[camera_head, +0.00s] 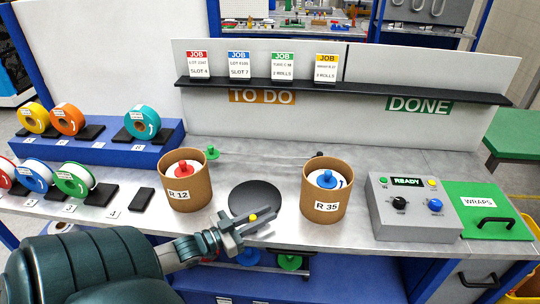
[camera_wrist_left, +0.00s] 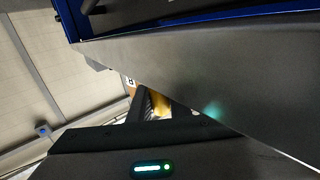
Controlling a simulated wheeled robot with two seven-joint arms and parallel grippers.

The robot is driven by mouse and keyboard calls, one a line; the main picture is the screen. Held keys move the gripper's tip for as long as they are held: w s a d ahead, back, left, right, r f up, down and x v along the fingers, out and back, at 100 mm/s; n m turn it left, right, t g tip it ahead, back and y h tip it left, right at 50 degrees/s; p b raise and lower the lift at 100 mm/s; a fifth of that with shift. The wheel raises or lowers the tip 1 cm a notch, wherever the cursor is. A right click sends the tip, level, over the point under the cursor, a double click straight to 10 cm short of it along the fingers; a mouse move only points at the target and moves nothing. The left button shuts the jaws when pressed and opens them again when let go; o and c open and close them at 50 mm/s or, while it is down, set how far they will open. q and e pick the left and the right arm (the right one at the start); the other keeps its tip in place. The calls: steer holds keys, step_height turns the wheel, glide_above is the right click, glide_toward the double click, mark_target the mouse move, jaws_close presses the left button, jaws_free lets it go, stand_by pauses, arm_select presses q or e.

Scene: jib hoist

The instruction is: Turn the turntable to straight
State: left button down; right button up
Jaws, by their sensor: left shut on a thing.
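The turntable is a flat black disc (camera_head: 255,193) on the grey worktop, between two brown tubs. My left gripper (camera_head: 256,219) reaches over the disc's front edge from the left. It is shut on a small yellow knob (camera_head: 253,217), which shows between its fingers. The front part of the disc is hidden by the gripper, and I cannot tell which way the turntable points. In the left wrist view a blurred yellow patch (camera_wrist_left: 160,106) shows beside a dark finger. My right gripper is not in view.
The tub marked R 12 (camera_head: 186,190) stands left of the disc and the tub marked R 35 (camera_head: 324,207) right of it. A grey control box (camera_head: 412,222) reads READY at the right. Colored rolls line the left. A black shelf (camera_head: 350,90) holds job cards behind.

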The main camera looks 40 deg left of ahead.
arm_select(q)
steer(key=shift+s+d+f, duration=0.35)
steer(key=shift+s+f, duration=0.05)
steer(key=shift+s, duration=0.1)
steer(key=c, duration=1.9)
jaws_free()
steer(key=shift+s, duration=0.1)
steer(key=shift+c, duration=0.2)
steer(key=shift+s+d+r, duration=0.15)
steer(key=shift+r, duration=0.15)
steer(key=shift+a, duration=0.2)
steer(key=shift+s+a, duration=0.2)
steer(key=shift+s, duration=0.3)
steer(key=b+v, duration=0.4)
steer(key=v, duration=1.2)
